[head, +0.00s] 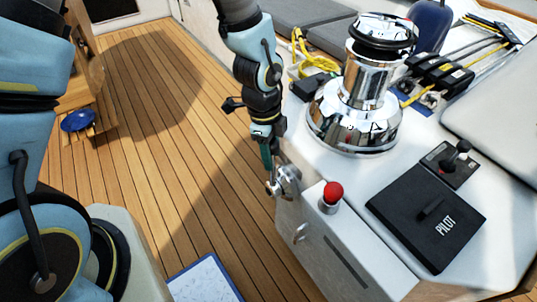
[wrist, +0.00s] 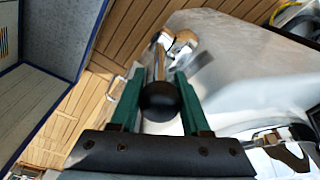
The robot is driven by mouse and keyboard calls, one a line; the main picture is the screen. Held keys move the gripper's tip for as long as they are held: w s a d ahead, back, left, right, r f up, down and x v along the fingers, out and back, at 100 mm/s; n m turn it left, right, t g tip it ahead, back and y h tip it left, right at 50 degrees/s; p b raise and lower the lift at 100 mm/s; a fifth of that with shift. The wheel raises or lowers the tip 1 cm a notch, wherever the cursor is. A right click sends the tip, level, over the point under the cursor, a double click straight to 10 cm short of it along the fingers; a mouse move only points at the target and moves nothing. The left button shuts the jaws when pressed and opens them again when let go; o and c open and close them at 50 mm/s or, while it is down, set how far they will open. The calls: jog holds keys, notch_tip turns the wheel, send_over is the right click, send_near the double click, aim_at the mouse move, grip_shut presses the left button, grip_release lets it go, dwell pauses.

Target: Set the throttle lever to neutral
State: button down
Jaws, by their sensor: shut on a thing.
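The throttle lever is a chrome lever with a round black knob (wrist: 160,100). Its chrome hub (head: 288,180) is mounted on the side of the white console, on the edge facing the wooden deck. My gripper (head: 267,158) reaches down to it from above. In the wrist view, the green fingers of my gripper (wrist: 155,82) are on both sides of the lever and shut on it at the knob. The chrome shaft (wrist: 160,60) runs from the knob to the hub. In the head view the knob is mostly hidden by my gripper.
A red button (head: 332,193) stands on the console close to the lever. A chrome winch (head: 366,90) stands behind it. A black PILOT cover (head: 425,222) and a small black joystick (head: 457,155) are to the right. The wooden deck (head: 170,110) at left is largely clear.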

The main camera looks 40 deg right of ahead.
dwell(0.4)
jog(key=shift+c, duration=2.2)
grip_release()
jog(key=r, duration=0.7)
jog(key=r+p, duration=0.1)
jog(key=r, duration=0.2)
jog(key=shift+w+a+r, duration=0.35)
jog(key=shift+a+r, duration=0.05)
